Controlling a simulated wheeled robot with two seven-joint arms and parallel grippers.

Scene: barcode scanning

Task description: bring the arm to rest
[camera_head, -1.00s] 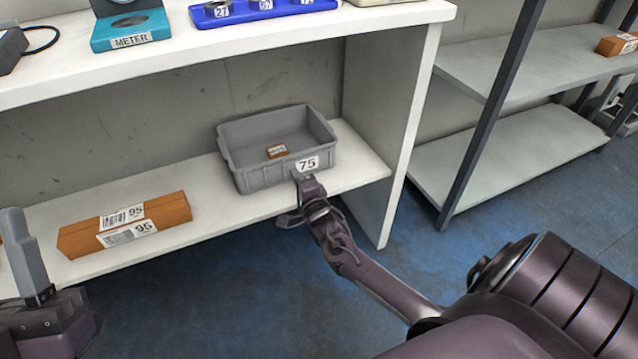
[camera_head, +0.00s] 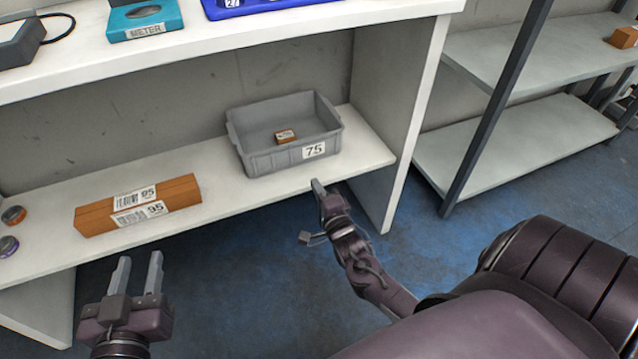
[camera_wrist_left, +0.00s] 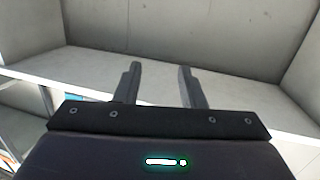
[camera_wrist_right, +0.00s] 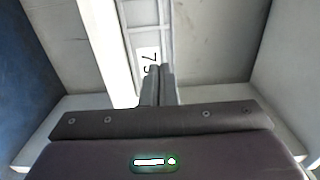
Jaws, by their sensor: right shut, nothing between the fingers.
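My right gripper (camera_head: 318,186) is shut and empty, just in front of the lower shelf's edge and below the grey bin. In the right wrist view its fingers (camera_wrist_right: 158,72) are together, with the bin's 75 label behind them. My left gripper (camera_head: 140,262) is open and empty in front of the lower shelf, at the lower left. In the left wrist view its two fingers (camera_wrist_left: 160,72) stand apart with nothing between them.
A long orange-brown box (camera_head: 185,191) labelled 95 and two small round items lie on the lower shelf (camera_head: 235,206). The upper shelf (camera_head: 300,32) carries a teal METER stand (camera_head: 160,30) and a blue tray. A dark rack post (camera_head: 490,120) stands to the right. Blue floor lies open between.

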